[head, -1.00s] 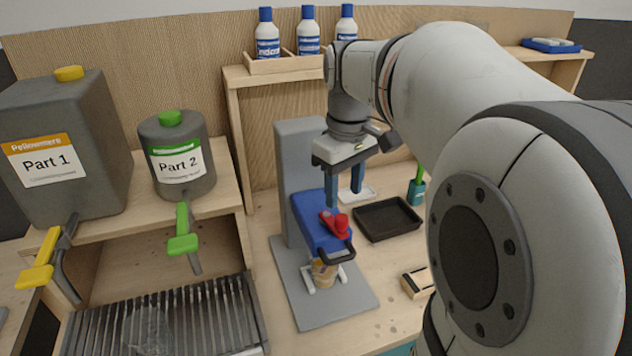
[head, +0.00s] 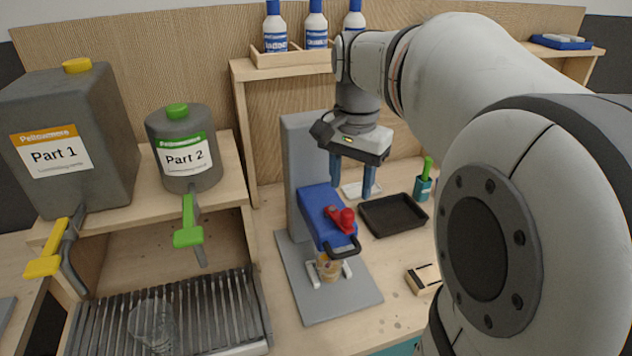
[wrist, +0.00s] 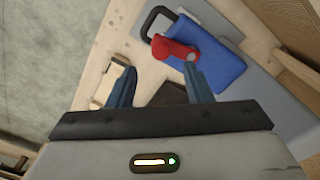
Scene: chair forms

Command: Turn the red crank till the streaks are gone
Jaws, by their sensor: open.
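The red crank (head: 340,217) sits on top of the blue mixer head (head: 318,205), which is carried by a grey stand. It also shows in the wrist view (wrist: 173,49), ahead of my fingers. A cup (head: 328,268) with tan contents stands under the head between white holders; streaks in it are too small to make out. My gripper (head: 351,190) is open and empty. It hangs above and behind the crank, apart from it. In the wrist view my two blue fingers (wrist: 160,84) are spread with nothing between them.
A black tray (head: 393,215) and a green-handled brush in a teal holder (head: 424,180) stand to the right. Part 1 (head: 70,140) and Part 2 (head: 184,150) containers are at left, above a slatted rack (head: 165,320) holding a clear cup (head: 152,325). Bottles stand on the shelf behind.

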